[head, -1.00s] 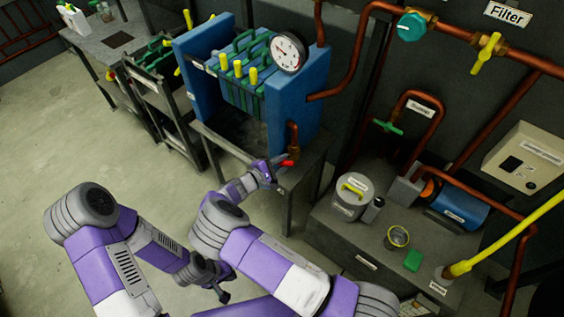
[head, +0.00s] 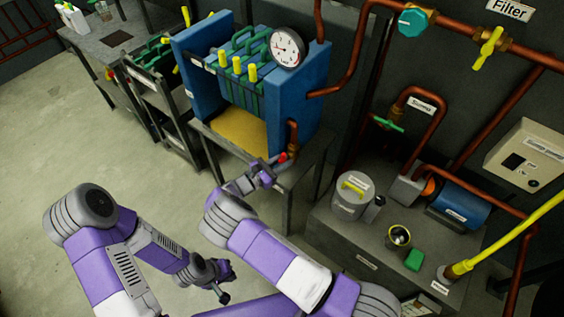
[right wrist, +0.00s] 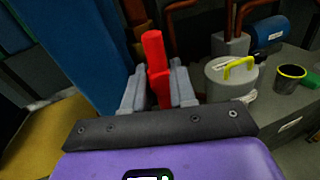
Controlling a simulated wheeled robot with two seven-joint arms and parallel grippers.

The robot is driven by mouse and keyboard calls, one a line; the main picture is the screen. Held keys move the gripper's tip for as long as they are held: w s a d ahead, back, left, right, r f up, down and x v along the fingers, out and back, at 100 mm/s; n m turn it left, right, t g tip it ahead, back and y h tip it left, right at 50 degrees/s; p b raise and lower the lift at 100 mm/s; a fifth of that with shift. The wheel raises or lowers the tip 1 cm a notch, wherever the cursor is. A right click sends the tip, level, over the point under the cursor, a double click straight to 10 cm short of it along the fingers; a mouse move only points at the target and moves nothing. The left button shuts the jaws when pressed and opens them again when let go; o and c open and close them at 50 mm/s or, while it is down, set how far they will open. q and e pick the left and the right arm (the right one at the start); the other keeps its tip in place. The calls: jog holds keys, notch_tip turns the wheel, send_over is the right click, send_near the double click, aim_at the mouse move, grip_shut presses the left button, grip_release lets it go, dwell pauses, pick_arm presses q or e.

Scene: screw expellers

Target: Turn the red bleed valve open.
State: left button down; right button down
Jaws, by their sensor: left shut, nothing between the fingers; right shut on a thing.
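The red bleed valve (head: 283,157) is on the copper pipe at the lower front right corner of the blue filter press (head: 308,90). My right gripper (head: 272,168) is at the valve, shut on its handle. In the right wrist view the red handle (right wrist: 154,50) stands up between the two grey fingers (right wrist: 160,88), its top clear of them. In the head view the fingers partly hide the valve. My left gripper (head: 223,295) is shut and empty, low over the floor, away from the valve.
A yellow surface (head: 240,130) shows beneath the press plates. A round pressure gauge (head: 287,48) is on the press. A grey lidded pot (head: 352,196), a dark cup (head: 398,238) and a green block (head: 414,260) stand on the bench at right. Open floor lies at left.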

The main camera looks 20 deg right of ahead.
jog(key=shift+w+r+n, duration=0.15)
jog(key=shift+r+n, duration=0.05)
jog(key=shift+n, duration=0.3)
jog(key=c, duration=1.1)
grip_release()
jog(key=shift+o, duration=0.4)
jog(key=shift+f, duration=0.15)
jog(key=shift+a, duration=0.1)
jog(key=v, duration=0.7)
jog(key=shift+s+a+p, duration=0.2)
jog(key=shift+s+p, duration=0.05)
jog(key=shift+p, duration=0.1)
jog(key=shift+f, duration=0.1)
